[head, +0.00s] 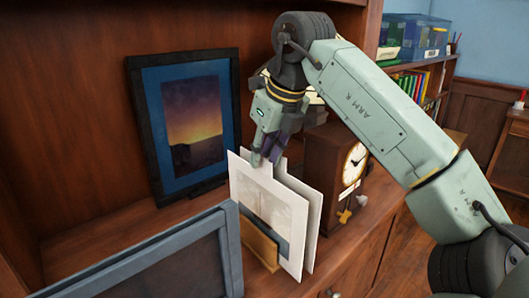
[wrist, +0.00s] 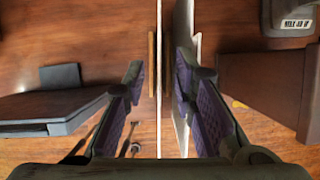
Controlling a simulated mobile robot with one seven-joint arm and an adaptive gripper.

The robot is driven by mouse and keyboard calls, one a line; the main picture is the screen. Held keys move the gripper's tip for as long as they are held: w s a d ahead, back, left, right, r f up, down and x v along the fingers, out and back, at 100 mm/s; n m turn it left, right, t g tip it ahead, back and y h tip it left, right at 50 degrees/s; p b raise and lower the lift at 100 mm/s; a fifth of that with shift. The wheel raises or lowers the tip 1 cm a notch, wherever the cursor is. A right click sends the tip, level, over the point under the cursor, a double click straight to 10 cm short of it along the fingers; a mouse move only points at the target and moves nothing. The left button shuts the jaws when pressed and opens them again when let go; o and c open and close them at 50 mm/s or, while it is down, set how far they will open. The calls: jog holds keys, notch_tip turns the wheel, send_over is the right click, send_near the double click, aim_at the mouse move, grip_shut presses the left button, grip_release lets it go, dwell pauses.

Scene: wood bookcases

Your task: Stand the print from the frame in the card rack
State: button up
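Two pale sheets stand upright near the wooden card rack (head: 259,243). The front sheet (head: 262,200) is white with a faint grey picture; the other sheet (head: 312,222) stands just behind it. My gripper (head: 265,158) points down at their top edges. In the wrist view its purple-padded fingers (wrist: 158,75) are apart. One sheet (wrist: 159,110) shows edge-on between them, touching neither; the other sheet (wrist: 182,30) is close to the right finger, and I cannot tell whether they touch. A dark frame with a sunset picture (head: 194,117) leans at the back. A grey frame (head: 165,270) stands in front.
A wooden clock (head: 338,165) stands close to the right of the sheets. Behind my arm, a bookcase (head: 425,85) holds books and a blue bin (head: 413,35). Bare shelf (head: 130,225) shows between the two frames.

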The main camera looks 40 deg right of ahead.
jog(key=shift+r, duration=0.1)
jog(key=shift+r+p, duration=0.3)
jog(key=p+v, duration=0.7)
jog(key=v, duration=0.4)
jog(key=shift+s+r, duration=0.2)
jog(key=shift+r, duration=0.1)
